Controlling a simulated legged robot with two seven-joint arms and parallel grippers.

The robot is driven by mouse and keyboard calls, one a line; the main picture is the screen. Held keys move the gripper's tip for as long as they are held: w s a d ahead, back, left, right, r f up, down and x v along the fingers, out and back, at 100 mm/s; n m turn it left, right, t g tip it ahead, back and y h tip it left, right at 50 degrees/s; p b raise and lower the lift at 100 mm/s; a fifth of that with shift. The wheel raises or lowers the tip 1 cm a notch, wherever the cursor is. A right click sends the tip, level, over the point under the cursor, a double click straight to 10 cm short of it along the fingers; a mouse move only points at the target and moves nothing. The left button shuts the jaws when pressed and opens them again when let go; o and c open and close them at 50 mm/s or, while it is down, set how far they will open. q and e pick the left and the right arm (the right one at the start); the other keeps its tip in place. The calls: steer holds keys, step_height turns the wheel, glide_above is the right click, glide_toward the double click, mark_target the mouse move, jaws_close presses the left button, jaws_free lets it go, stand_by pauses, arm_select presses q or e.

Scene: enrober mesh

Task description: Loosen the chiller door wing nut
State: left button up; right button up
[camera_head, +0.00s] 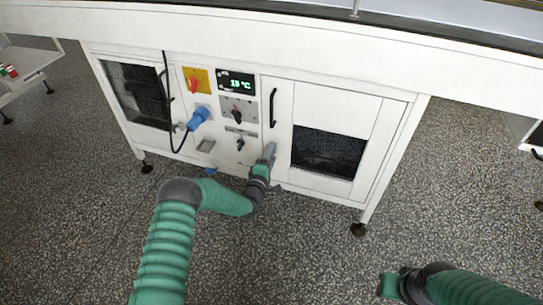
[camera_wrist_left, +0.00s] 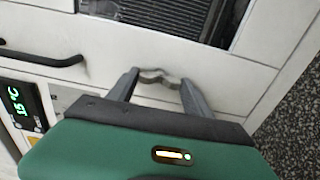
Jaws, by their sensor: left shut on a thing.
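The chiller door (camera_head: 310,100) is a white panel with a dark vent grille, and it sits closed in the cabinet front. My left gripper (camera_head: 270,150) is at the lower left edge of this door, below its black handle (camera_head: 273,107). In the left wrist view, the grey metal wing nut (camera_wrist_left: 158,77) lies between the two fingertips of my left gripper (camera_wrist_left: 160,82), near the door seam. The fingers are shut on it. In the head view the gripper hides the wing nut.
Left of the door, the control panel has a green-lit temperature display (camera_head: 236,84), a red and yellow switch (camera_head: 195,80), dark knobs, and a blue plug (camera_head: 198,117) with a black cable (camera_head: 166,100). The white conveyor edge (camera_head: 300,50) overhangs the cabinet. The speckled floor in front is clear.

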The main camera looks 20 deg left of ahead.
arm_select(q)
steer(key=shift+a+f, duration=0.2)
steer(key=o, duration=1.4)
steer(key=shift+c, duration=0.2)
steer(key=shift+s+d+r, duration=0.1)
steer(key=s+p, duration=0.7)
steer(key=s, duration=0.9)
steer(key=shift+s+a, duration=0.35)
